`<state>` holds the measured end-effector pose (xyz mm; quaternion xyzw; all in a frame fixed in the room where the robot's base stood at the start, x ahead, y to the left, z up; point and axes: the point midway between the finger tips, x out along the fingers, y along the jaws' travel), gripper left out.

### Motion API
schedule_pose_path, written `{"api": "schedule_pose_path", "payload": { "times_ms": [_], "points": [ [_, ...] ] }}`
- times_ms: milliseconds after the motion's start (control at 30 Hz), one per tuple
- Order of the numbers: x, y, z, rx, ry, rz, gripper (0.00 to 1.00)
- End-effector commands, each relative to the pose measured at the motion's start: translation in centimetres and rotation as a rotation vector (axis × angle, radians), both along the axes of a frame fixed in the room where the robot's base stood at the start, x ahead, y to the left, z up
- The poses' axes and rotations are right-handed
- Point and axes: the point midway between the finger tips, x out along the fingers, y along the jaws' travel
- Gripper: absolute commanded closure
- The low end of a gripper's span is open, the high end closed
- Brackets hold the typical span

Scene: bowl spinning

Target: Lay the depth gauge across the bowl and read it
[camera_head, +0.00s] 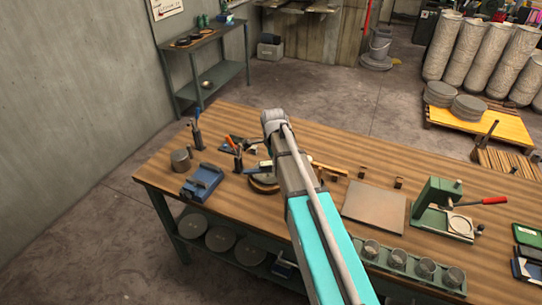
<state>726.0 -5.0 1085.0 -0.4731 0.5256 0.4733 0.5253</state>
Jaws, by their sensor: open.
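My arm reaches from the bottom edge over the workbench and hides much of the spot under it. A round, bowl-like piece (262,187) shows its left part beside the arm; the rest is hidden. My gripper (262,166) is mostly hidden by the arm; a small pale and dark part shows just above the round piece. It is open, and I see nothing held in it. A thin brown bar (329,168) lies right of the arm with small blocks near it. I cannot tell whether it is the depth gauge.
Left on the workbench (420,165) are a blue tool (202,181), a grey cylinder (181,160) and tool holders. A flat grey plate (374,206), a green press (437,207) with a red handle and a rack of jars (398,258) stand to the right.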

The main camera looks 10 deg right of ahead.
Motion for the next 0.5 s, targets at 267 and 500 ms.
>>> {"api": "schedule_pose_path", "payload": {
  "times_ms": [267, 500],
  "points": [
    [-3.0, 0.0, 0.9, 0.000, 0.000, 0.000, 0.06],
    [-3.7, 0.0, 1.1, 0.000, 0.000, 0.000, 0.06]
  ]
}}
